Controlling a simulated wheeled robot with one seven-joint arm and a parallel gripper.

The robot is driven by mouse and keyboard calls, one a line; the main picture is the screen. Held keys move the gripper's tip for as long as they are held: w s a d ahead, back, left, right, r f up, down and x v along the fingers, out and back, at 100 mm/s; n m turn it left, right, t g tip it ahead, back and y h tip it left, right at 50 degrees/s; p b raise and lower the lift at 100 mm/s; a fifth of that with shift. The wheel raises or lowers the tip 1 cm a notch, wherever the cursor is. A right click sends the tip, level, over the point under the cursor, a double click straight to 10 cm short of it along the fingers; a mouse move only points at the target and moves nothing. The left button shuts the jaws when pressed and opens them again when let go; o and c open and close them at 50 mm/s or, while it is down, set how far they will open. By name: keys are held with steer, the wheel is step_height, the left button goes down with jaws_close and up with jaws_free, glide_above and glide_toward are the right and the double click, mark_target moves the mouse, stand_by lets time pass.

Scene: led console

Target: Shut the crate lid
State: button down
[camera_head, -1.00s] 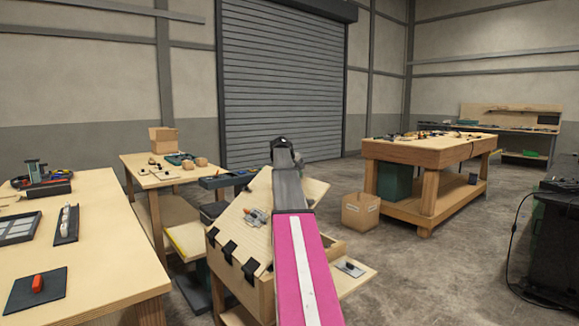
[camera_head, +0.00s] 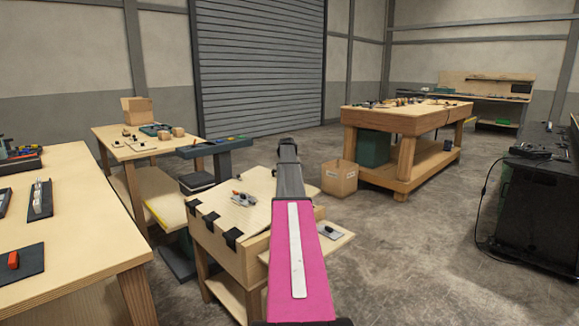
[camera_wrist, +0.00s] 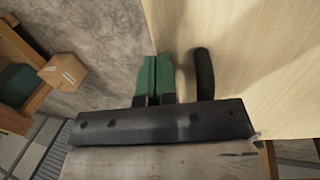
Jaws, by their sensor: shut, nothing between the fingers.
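The wooden crate (camera_head: 220,253) stands below my arm in the head view. Its pale lid (camera_head: 222,205) is hinged by black straps along the near left edge. The lid lies at a low angle; my arm covers part of it, and I cannot tell whether it touches the rim all round. My gripper's green fingers (camera_wrist: 157,78) are together and empty in the wrist view. They are beside the edge of a pale wooden panel (camera_wrist: 255,65), probably the lid. A dark rounded bar (camera_wrist: 205,75) is just right of them. The head view does not show the fingertips clearly.
Small tools (camera_head: 242,199) lie on the lid. A side shelf (camera_head: 325,243) with a small dark fitting juts from the crate's right. A workbench (camera_head: 95,240) is close on the left. A cardboard box (camera_head: 340,178) and a larger bench (camera_head: 395,122) stand behind; open floor lies right.

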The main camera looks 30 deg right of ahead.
steer(key=a+x, duration=0.1)
steer(key=x, duration=0.8)
steer(key=shift+s+f, duration=0.15)
steer(key=shift+f, duration=0.05)
steer(key=d+v, duration=0.3)
steer(key=v, duration=1.2)
steer(key=shift+w+d+r, duration=0.15)
steer(key=shift+w+r, duration=0.2)
steer(key=shift+r, duration=0.1)
